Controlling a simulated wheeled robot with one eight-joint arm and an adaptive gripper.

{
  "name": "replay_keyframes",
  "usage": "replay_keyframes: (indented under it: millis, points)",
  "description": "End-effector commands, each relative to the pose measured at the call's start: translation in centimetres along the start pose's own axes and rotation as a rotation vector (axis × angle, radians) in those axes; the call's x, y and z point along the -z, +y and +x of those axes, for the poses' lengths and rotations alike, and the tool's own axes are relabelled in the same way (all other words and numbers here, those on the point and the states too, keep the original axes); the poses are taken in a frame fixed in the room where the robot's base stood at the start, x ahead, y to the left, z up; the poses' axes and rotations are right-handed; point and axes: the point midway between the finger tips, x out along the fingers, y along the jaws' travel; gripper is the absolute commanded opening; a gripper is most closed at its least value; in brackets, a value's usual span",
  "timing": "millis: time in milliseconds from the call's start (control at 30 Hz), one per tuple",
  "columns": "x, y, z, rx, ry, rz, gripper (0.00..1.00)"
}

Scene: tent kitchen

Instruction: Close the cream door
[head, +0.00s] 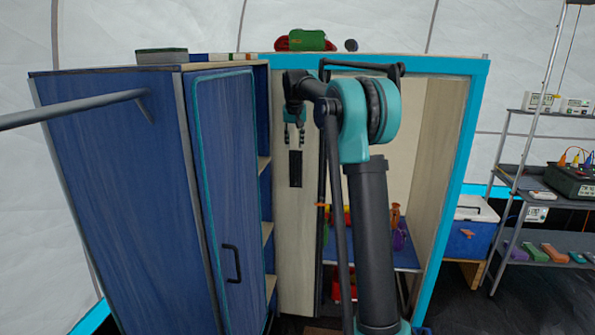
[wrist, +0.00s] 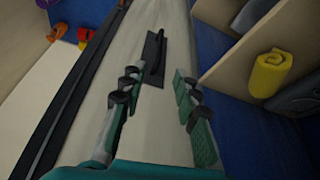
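The cream door (head: 297,235) stands ajar at the left of the cyan-framed cabinet (head: 474,130), whose inside shows behind my arm. A dark upright handle (head: 295,168) is on the door. In the wrist view, the cream door (wrist: 165,115) runs through the middle, and its dark handle (wrist: 153,58) lies beyond the fingertips. My gripper (head: 294,134) is just above the handle in the head view. In the wrist view, my gripper (wrist: 160,90) has its fingers spread, with nothing between them but the door surface behind. Contact with the door cannot be told.
A blue cabinet (head: 225,180) with a closed front and open side shelves stands close on the left. A yellow roll (wrist: 270,73) lies on a shelf in the wrist view. A metal rack (head: 520,190) and a blue cooler (head: 468,238) stand at right.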

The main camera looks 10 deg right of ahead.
Motion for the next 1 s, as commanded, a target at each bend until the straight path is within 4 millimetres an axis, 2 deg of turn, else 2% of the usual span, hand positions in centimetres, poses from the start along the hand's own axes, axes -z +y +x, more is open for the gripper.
replay_keyframes:
  millis: [167, 700, 1000]
  points:
    - [0.1, 0.0, 1.7, 0.0, 0.0, 0.0, 0.31]
    - [0.0, 0.0, 12.3, 0.0, 0.0, 0.0, 0.31]
    - [0.0, 0.0, 16.4, 0.0, 0.0, 0.0, 0.31]
